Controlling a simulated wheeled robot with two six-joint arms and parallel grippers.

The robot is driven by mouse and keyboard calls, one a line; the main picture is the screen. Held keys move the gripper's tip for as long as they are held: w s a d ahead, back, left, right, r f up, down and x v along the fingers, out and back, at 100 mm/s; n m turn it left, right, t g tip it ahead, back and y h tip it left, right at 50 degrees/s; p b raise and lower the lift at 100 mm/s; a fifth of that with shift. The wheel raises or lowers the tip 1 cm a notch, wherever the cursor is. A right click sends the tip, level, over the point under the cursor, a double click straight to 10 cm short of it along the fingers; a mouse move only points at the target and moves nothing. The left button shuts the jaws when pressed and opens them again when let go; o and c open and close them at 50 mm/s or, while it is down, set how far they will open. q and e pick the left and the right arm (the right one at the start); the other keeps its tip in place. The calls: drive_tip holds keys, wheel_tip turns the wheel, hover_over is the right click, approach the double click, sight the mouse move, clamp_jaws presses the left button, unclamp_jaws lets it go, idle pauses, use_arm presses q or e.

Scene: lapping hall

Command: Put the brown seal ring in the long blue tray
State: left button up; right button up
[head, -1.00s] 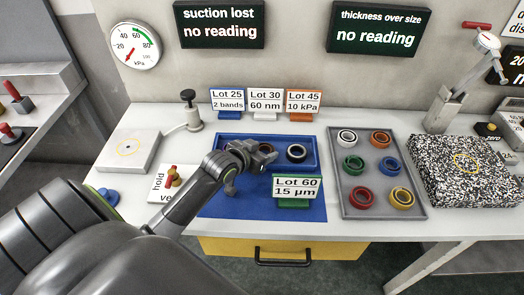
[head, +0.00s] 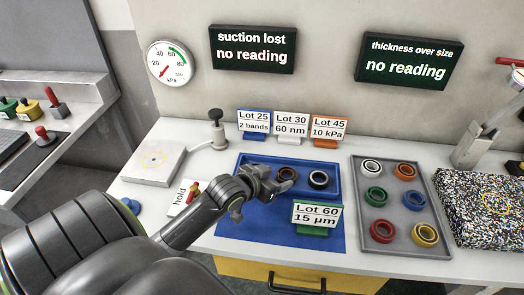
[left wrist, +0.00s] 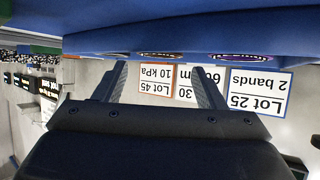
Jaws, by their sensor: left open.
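The long blue tray (head: 243,189) lies on a blue mat in the middle of the bench. A brown ring (head: 287,173) shows just behind my left gripper, apparently inside the tray and partly covered. A black ring (head: 318,180) lies in the tray to its right. My left gripper (head: 283,183) is open over the tray's front middle; I see nothing between its fingers. In the left wrist view, upside down, the open fingers (left wrist: 161,85) point towards the lot signs, with a blue surface along the top. My right gripper is not in view.
A grey tray (head: 363,222) of several coloured rings stands to the right. A Lot 60 sign (head: 316,214) stands before the blue tray. Other lot signs (head: 291,125) stand behind it. A speckled block (head: 488,205) is at far right, a white plate (head: 153,162) at left.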

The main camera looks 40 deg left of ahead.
use_arm(q)
drive_tip(key=v, duration=0.7)
idle(0.5)
